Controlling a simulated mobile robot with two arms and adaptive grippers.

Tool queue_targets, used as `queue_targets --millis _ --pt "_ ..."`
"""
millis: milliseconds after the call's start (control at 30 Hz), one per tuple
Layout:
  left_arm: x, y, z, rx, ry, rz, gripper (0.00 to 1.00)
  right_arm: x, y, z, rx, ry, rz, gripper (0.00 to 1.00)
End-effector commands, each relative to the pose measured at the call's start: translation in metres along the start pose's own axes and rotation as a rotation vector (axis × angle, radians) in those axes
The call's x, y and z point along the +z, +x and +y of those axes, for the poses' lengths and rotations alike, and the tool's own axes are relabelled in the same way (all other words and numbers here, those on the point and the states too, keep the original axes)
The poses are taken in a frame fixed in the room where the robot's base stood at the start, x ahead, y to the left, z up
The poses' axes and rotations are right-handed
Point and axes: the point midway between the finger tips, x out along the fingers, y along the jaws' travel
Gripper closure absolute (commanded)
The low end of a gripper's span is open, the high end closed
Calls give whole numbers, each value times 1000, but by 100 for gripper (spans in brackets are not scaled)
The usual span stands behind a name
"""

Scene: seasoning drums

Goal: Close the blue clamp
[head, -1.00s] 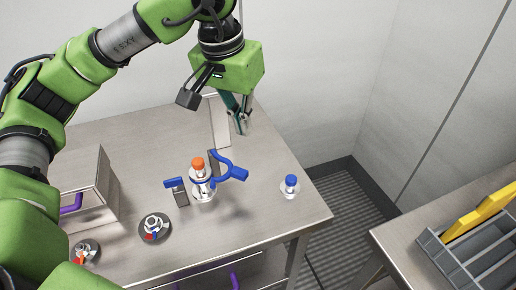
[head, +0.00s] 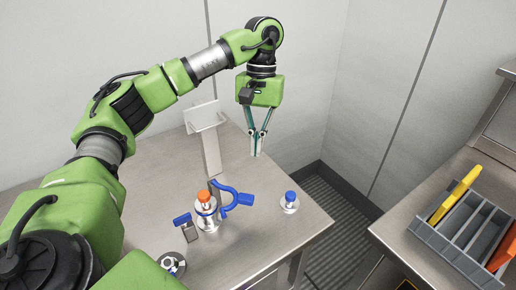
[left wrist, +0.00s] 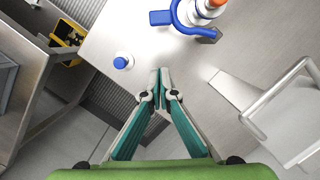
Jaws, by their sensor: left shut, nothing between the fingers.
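The blue clamp (head: 235,197) is on the steel table, its curved blue arm standing out to the right of an orange-capped bottle (head: 206,212). A small blue handle on a grey block (head: 186,228) is left of the bottle. The curved arm looks swung out from the bottle. In the left wrist view the blue clamp (left wrist: 182,18) is at the top, beyond the fingertips. My left gripper (head: 257,152) points down, shut and empty, behind and right of the clamp and apart from it. My right gripper is out of view.
A small blue-capped bottle (head: 289,204) stands right of the clamp near the table (head: 265,235) edge. A grey stand (head: 208,140) rises behind the clamp. A grey rack (head: 452,232) with a yellow item (head: 455,193) sits on the right-hand bench. A floor gap separates table and bench.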

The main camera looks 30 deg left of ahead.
Motion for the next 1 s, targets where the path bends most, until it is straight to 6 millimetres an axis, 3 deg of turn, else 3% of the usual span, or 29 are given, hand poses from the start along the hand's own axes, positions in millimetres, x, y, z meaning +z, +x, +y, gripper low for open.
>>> queue_targets --millis 333,633,1000 --pt "2 76 -1 -3 0 -3 100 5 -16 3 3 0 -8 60" --pt "33 82 -1 -1 0 1 100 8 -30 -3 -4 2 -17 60" --pt "39 85 0 0 0 1 100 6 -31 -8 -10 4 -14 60"
